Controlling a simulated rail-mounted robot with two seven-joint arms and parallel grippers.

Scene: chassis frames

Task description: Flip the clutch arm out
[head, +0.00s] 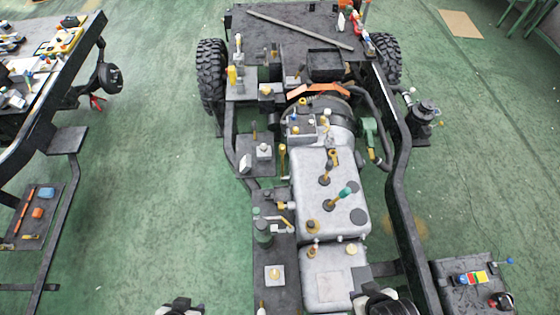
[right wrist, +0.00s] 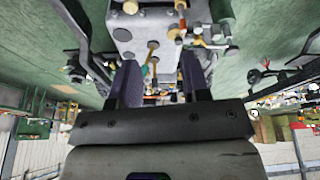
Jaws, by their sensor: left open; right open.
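A grey gearbox housing (head: 325,185) lies along the middle of the black chassis frame and carries several small levers and knobs. One lever has a teal knob (head: 345,193). An upright yellow lever (head: 283,160) stands at the housing's left side, and a bent yellow handle (head: 282,221) lies lower left. I cannot tell which of these is the clutch arm. My left gripper (head: 180,308) is at the bottom edge, partly cut off, open and apart from the levers. My right gripper (head: 383,302) is at the bottom, right of the housing. In the right wrist view its fingers (right wrist: 160,80) are open with nothing held.
The right chassis rail (head: 402,200) runs beside the housing. A black plate (head: 475,283) with coloured blocks is at lower right. A second frame with a loaded bench (head: 40,110) stands at left. Green floor (head: 160,190) is clear between the frames.

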